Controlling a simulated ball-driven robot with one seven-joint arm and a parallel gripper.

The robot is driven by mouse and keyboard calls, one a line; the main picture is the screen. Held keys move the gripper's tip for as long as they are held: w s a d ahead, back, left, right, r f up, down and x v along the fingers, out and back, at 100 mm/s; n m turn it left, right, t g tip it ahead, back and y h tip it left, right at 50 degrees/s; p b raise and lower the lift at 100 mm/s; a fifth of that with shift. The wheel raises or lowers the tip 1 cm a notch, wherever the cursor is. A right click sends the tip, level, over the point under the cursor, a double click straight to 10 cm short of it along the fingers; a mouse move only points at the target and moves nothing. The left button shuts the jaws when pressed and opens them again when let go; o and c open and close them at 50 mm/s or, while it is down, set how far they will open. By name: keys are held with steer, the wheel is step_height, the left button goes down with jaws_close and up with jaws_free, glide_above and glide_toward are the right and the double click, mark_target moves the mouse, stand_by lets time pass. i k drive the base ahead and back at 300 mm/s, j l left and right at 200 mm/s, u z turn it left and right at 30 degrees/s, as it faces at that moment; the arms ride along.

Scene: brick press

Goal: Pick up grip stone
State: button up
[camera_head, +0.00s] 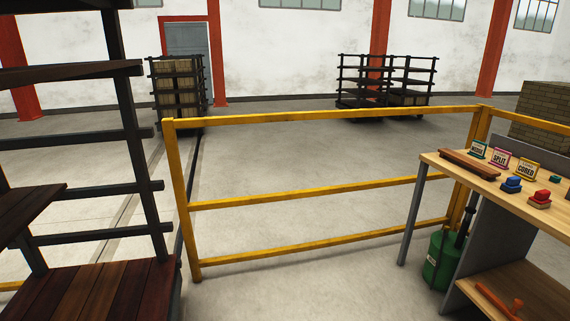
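I see nothing that I can surely name as the grip stone. Small objects stand on the wooden workbench (485,182) at the right: a blue block-like piece (511,186), a red piece with a blue base (540,199), and part of a green and red piece (555,179). An orange tool with a knob (500,301) lies on the bench's lower shelf. The bench runs out of view at the right edge. My gripper is not in view.
A yellow railing (330,189) crosses the middle, with clear concrete floor before it. Dark shelving with wooden boards (120,290) stands close at left.

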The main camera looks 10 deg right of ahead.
mark_target(512, 184)
steer(key=i+z, duration=0.25)
steer(key=i, duration=0.35)
steer(key=i+z, duration=0.25)
steer(key=i, duration=0.3)
steer(key=i+j+z, duration=0.25)
steer(key=i, duration=0.35)
steer(key=l, duration=0.1)
